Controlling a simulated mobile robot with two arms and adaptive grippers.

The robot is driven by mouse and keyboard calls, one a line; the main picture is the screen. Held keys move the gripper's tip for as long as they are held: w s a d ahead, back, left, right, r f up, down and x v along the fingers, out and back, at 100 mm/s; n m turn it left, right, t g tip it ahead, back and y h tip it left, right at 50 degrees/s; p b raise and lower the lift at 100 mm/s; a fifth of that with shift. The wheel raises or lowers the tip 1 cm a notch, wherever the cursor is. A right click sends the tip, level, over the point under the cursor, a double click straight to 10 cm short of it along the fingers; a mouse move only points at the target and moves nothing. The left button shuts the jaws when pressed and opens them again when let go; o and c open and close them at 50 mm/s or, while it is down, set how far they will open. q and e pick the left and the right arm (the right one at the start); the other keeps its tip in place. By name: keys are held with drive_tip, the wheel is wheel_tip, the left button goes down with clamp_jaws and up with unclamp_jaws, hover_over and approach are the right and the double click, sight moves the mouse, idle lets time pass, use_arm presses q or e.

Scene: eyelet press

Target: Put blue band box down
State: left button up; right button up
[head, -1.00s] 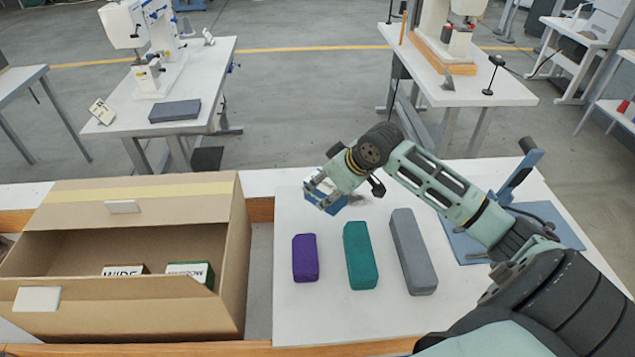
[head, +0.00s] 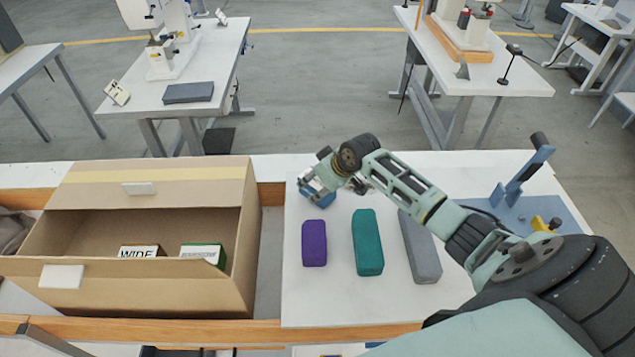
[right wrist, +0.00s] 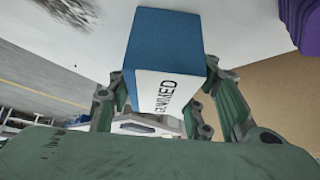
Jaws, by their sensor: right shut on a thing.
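The blue box (head: 319,199) is at the back left of the white table top, behind the purple block. My right gripper (head: 308,187) is shut on it. In the right wrist view the blue box (right wrist: 165,45) sits between the two fingers of my right gripper (right wrist: 165,88), and its white label with black lettering faces the camera. The gripper covers part of the box in the head view. I cannot tell whether the box's underside touches the table. My left gripper is not in view.
Purple (head: 314,243), teal (head: 367,242) and grey (head: 420,250) blocks stand in a row on the white table (head: 340,295). An open cardboard box (head: 120,285) with two labelled cartons is at the left. A blue press (head: 515,185) is at the right.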

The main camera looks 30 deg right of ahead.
drive_tip(key=o, duration=1.3)
drive_tip(key=shift+c, duration=0.2)
drive_tip(key=shift+r, duration=0.1)
drive_tip(key=b+v, duration=0.1)
drive_tip(key=v, duration=1.1)
